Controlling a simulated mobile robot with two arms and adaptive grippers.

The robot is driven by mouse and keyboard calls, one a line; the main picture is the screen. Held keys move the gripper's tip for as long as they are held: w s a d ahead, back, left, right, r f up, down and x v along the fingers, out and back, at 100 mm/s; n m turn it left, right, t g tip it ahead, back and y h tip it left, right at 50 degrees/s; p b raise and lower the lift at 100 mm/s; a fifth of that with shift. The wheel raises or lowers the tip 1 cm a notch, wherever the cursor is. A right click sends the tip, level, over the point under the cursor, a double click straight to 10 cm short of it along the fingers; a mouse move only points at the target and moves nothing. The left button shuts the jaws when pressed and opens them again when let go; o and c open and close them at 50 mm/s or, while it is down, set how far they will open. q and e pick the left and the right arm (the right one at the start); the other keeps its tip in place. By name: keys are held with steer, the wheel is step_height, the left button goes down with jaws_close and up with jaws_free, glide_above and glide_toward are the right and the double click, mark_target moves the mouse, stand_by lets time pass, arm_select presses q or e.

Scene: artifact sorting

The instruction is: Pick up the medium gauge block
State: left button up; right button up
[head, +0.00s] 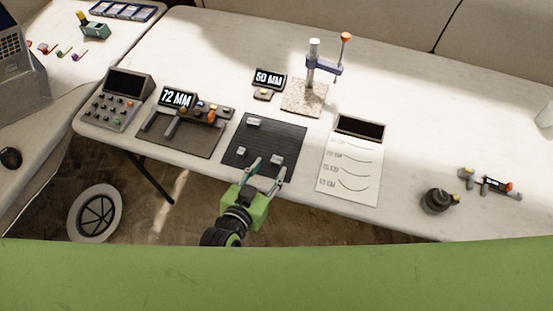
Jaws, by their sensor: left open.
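A dark ribbed mat (290,131) lies on the white table with small light-grey blocks on it. One block (252,122) lies near the mat's back left. A smaller pale block (240,152) seems to lie at the left side of the mat. Another block (276,159) lies near the front, at the fingertips of my left gripper (267,169). My left gripper is open over the front of the mat, one finger on each side of that front block. I cannot tell whether the fingers touch it. My right gripper is not in view.
A caliper on a grey mat (182,138) and a 72 MM display (177,97) stand left. Behind is a height gauge on a granite base (303,98). A paper chart (347,180) lies right, with a dark round object (436,201) farther right.

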mark_target(276, 161)
arm_select(q)
steer(key=x, duration=0.4)
steer(key=shift+w+d+f, duration=0.1)
steer(key=shift+w+d, duration=0.05)
steer(key=shift+d, duration=0.05)
steer(key=c, duration=1.1)
